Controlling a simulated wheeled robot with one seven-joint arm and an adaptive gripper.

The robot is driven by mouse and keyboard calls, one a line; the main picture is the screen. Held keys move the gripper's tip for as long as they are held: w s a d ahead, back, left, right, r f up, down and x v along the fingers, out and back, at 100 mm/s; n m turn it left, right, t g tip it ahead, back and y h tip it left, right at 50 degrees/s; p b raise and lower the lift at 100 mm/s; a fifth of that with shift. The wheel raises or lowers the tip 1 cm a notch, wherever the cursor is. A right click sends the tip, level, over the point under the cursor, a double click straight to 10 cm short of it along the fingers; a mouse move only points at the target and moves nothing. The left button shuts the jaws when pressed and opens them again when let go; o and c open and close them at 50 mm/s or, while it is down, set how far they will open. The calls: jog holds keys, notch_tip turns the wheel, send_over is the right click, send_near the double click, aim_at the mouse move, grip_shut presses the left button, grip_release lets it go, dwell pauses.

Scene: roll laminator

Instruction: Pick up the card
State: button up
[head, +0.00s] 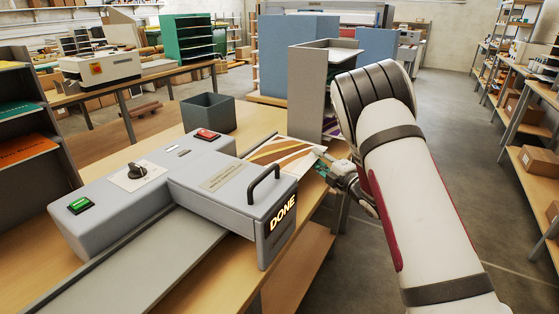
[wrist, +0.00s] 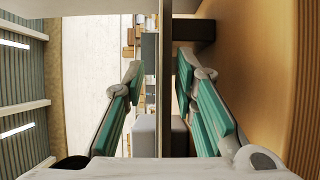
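The card (head: 283,153), pale with brown and orange curved stripes, lies behind the laminator (head: 215,180), at the table's right edge. The laminator's front shows a lit "DONE". My gripper (head: 322,163) is at the card's right edge. In the wrist view my gripper (wrist: 159,70) is open, with its two green-padded fingers apart. A thin upright strip, which looks like the card seen edge-on (wrist: 165,100), runs between them with a gap on each side. The head view is too small to show contact at the fingertips.
A grey open bin (head: 208,113) stands behind the laminator. A tall grey panel (head: 307,92) stands just beyond the card. The wooden table (wrist: 250,80) fills the right of the wrist view. Floor to the right of my arm is clear up to the shelves (head: 525,130).

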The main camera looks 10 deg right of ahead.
jog(key=shift+x, duration=0.85)
jog(key=shift+c, duration=0.2)
grip_shut()
